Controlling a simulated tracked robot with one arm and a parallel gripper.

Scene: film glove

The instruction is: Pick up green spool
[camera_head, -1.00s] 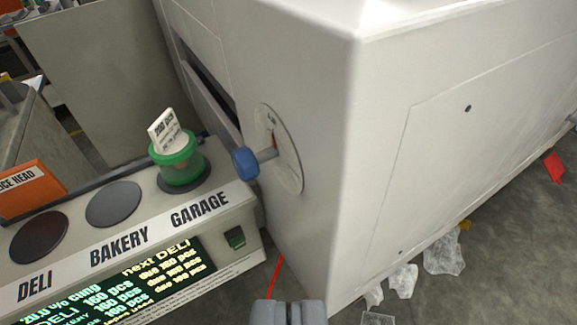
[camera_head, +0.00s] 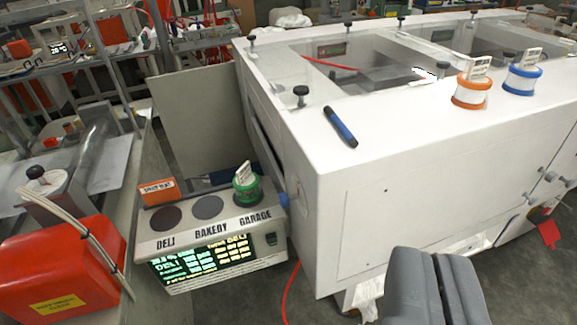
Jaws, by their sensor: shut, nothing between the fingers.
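The green spool (camera_head: 247,190) stands upright on the right-hand pad of the label console (camera_head: 222,242), above the word GARAGE. A white printed tag sticks up out of it. My gripper (camera_head: 432,262) is in the lower right of the view, its two grey fingers together with nothing between them. It is well to the right of the spool and apart from it, in front of the white machine.
The white machine (camera_head: 350,215) stands right beside the console; a blue knob (camera_head: 284,199) sticks out near the spool. A blue marker (camera_head: 340,127), an orange spool (camera_head: 472,90) and a blue spool (camera_head: 522,77) are on its top. A red box (camera_head: 62,268) is at left.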

